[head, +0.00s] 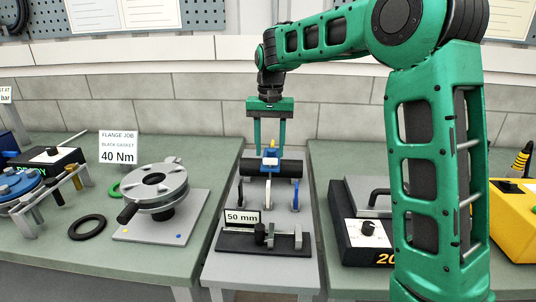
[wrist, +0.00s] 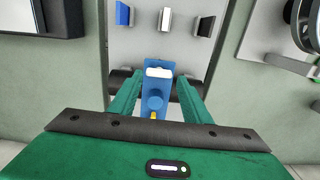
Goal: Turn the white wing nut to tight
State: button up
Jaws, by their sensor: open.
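The white wing nut (head: 270,161) appears as a small white piece on the blue clamp (head: 270,153), which sits around a black pipe (head: 285,168) on the middle bench. In the wrist view the white piece (wrist: 158,72) lies crosswise on top of the blue clamp (wrist: 153,90). My gripper (head: 268,151) points down over the clamp with its two green fingers apart. In the wrist view the fingers (wrist: 160,79) stand on either side of the clamp, with gaps to the white piece. I cannot tell exactly how their tips compare with it in height.
A "50 mm" sign (head: 242,217) and a dark vise-like fixture (head: 264,240) stand at the front of the middle bench. A grey flange (head: 154,186) is on the left bench near a black ring (head: 87,227). A black device (head: 362,234) stands on the right bench.

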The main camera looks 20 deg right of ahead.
notch_tip(320, 180, up, 8)
jog(key=shift+r, duration=0.25)
dwell(0.5)
